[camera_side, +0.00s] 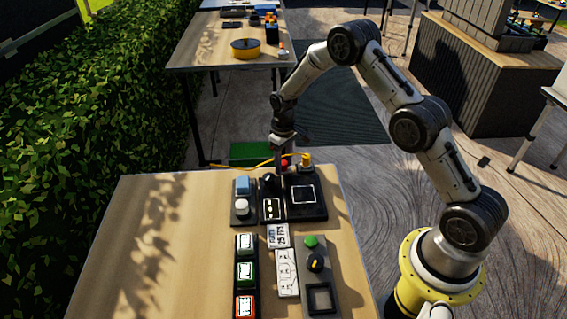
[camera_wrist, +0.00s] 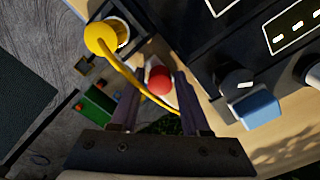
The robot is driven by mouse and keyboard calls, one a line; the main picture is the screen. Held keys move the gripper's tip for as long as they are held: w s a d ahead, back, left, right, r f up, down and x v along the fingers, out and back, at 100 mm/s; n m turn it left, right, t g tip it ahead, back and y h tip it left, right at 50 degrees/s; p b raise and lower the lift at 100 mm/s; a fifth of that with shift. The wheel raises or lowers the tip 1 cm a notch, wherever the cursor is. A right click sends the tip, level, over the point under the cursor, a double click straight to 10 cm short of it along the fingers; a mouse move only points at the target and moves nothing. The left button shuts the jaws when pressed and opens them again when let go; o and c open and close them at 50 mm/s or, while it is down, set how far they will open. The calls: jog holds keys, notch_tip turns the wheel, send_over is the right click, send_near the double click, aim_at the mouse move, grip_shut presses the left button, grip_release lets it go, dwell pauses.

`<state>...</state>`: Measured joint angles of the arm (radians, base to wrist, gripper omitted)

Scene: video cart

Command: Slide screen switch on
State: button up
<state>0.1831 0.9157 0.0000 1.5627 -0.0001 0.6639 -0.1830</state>
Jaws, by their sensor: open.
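My gripper (camera_side: 284,150) points down at the far edge of the table, behind the black modules. In the wrist view my gripper (camera_wrist: 160,80) is open, with a finger on each side of a round red knob (camera_wrist: 160,80); I cannot tell whether they touch it. A black module with a white-outlined square (camera_side: 305,196) stands just to the right in the side view. Beside it is a narrow module with a black knob (camera_side: 269,182) and white marks. Left of that is a blue block (camera_side: 243,185), also in the wrist view (camera_wrist: 260,109). No part is clearly labelled as the screen switch.
A yellow plug (camera_wrist: 101,38) with a yellow cable (camera_wrist: 130,76) stands close to my gripper; the cable passes by the fingers. Framed buttons (camera_side: 246,272) and a grey panel (camera_side: 316,280) fill the nearer table. The table's left side (camera_side: 140,240) is clear.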

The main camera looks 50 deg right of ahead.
grip_shut()
jog(key=shift+w+a, duration=0.85)
jog(key=shift+w, duration=0.05)
grip_release()
notch_tip(320, 180, up, 14)
dwell(0.4)
